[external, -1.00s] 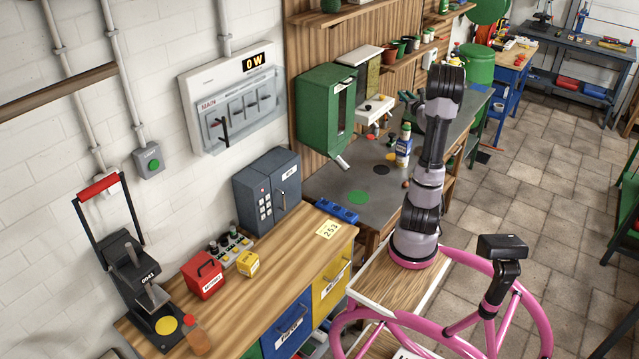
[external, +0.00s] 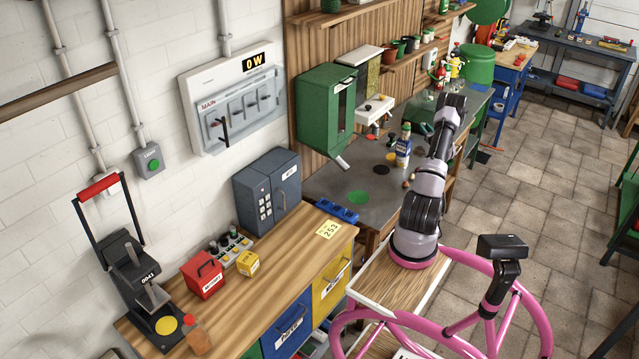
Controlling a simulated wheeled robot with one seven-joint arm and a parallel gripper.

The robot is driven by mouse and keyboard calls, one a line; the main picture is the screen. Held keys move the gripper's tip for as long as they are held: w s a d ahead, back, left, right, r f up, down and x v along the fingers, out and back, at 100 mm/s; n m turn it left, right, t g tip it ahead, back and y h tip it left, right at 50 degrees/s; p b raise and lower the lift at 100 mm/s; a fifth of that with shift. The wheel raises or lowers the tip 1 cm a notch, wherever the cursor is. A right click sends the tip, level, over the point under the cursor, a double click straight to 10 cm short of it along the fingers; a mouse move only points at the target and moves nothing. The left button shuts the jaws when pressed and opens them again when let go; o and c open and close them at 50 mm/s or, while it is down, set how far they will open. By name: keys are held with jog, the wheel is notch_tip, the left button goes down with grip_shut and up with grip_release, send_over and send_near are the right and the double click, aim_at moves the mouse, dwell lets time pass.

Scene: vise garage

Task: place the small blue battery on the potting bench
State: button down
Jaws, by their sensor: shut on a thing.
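The potting bench (external: 335,181) has a grey top with a green disc and a black disc, left of my arm. My arm leans away from the camera over the bench's far right part. What seems to be my gripper (external: 425,129) is a small dark shape left of the forearm, above the bench's far part. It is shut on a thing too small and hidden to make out. I cannot pick out the small blue battery anywhere, and cannot tell the gripper's height above the bench.
Bare bench top shows around the discs.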

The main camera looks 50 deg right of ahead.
jog(key=d+f, duration=0.1)
jog(key=f, duration=0.8)
jog(key=d+f, duration=0.1)
jog(key=f, duration=0.4)
jog(key=shift+s+d+f, duration=0.1)
jog(key=shift+d+f, duration=0.1)
jog(key=shift+d, duration=0.1)
jog(key=shift+f, duration=2)
